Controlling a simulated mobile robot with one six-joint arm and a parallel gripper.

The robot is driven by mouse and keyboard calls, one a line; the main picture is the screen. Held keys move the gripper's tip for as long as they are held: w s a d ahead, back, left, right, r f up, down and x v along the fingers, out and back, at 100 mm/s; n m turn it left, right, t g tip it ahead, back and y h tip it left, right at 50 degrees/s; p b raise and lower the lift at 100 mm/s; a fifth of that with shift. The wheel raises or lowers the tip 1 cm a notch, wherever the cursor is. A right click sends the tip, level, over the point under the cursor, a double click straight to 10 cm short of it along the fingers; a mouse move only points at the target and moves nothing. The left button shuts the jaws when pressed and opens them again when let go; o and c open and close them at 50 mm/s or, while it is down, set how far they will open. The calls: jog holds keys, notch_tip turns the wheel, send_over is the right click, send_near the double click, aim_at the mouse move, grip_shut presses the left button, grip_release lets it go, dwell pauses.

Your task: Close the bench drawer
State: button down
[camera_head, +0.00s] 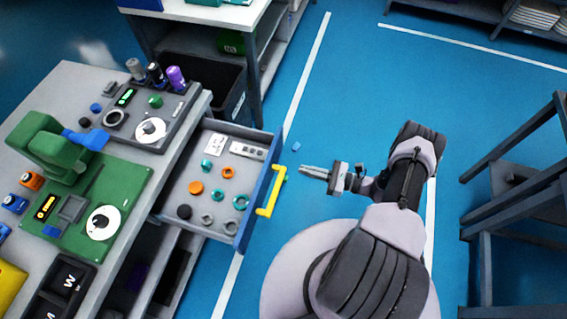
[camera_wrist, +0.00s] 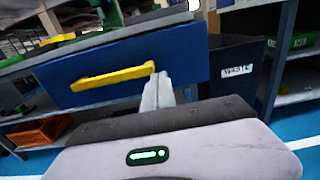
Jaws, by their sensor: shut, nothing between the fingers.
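The bench drawer (camera_head: 222,230) is pulled out from the grey bench (camera_head: 197,97) in the head view. It has a blue front and a yellow handle (camera_head: 272,191), and rings, caps and small parts lie inside. My gripper (camera_head: 303,170) is shut and empty, to the right of the handle, with its fingers pointing toward the drawer front. In the wrist view the blue drawer front (camera_wrist: 190,58) and yellow handle (camera_wrist: 100,79) face the camera. My gripper (camera_wrist: 157,80) shows there near the handle's right end. Whether it touches the handle cannot be told.
A dark bin labelled WASTE (camera_wrist: 238,72) stands beside the drawer. A dark rack (camera_head: 510,190) stands at the right. The floor behind is open.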

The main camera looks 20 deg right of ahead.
aim_at(274, 162)
jog(key=b+x, duration=0.1)
jog(key=x, duration=0.7)
jog(key=shift+w+a, duration=0.2)
jog(key=shift+a, duration=0.05)
jog(key=shift+a, duration=0.1)
